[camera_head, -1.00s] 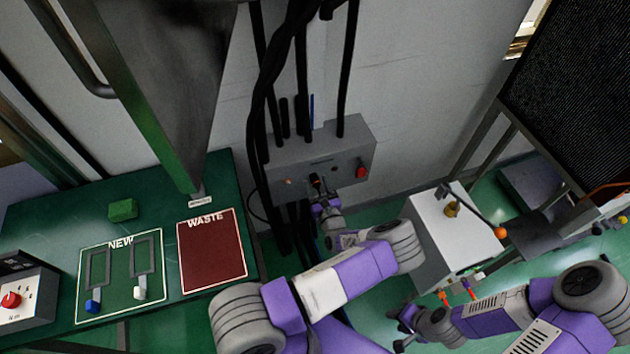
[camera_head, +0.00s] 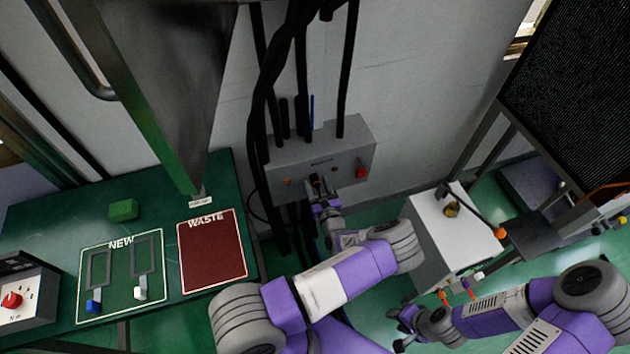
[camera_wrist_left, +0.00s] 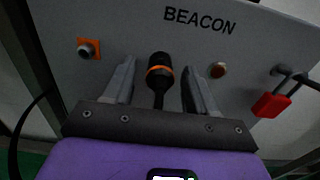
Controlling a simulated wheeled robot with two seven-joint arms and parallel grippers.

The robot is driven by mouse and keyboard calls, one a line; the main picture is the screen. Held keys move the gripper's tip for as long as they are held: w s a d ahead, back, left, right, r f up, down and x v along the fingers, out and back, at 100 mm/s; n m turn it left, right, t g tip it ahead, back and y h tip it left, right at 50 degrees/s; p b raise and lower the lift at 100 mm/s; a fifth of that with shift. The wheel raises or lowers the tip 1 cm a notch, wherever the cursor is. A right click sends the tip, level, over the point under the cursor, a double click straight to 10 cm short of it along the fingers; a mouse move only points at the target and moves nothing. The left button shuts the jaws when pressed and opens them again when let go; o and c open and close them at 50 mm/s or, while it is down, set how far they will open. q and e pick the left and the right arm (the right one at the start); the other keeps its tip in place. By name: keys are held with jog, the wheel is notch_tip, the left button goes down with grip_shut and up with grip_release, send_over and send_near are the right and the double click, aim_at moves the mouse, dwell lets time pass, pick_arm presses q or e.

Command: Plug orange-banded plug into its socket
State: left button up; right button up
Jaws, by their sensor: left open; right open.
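The orange-banded plug (camera_wrist_left: 160,72), black with an orange ring, stands against the face of the grey BEACON box (camera_wrist_left: 120,22) in the left wrist view. The fingers of my left gripper (camera_head: 320,184) are open on either side of it, with a visible gap on both sides. An orange-framed socket (camera_wrist_left: 88,48) sits on the box face to the left of the plug, apart from it. I cannot tell whether the plug's end sits in anything. My right gripper (camera_head: 400,334) is open, low in the head view, away from the box.
A red padlock (camera_wrist_left: 272,102) and a round brass fitting (camera_wrist_left: 218,70) are on the box face right of the plug. Black cables (camera_head: 302,60) run above the box. A green table (camera_head: 60,215) stands left; a white cabinet (camera_head: 440,235) stands right.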

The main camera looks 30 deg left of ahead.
aim_at(318, 189)
dwell(0.4)
pick_arm(q)
grip_shut()
jog(key=shift+s+d, duration=0.1)
jog(key=shift+p+v, duration=0.95)
jog(key=shift+v, duration=1.9)
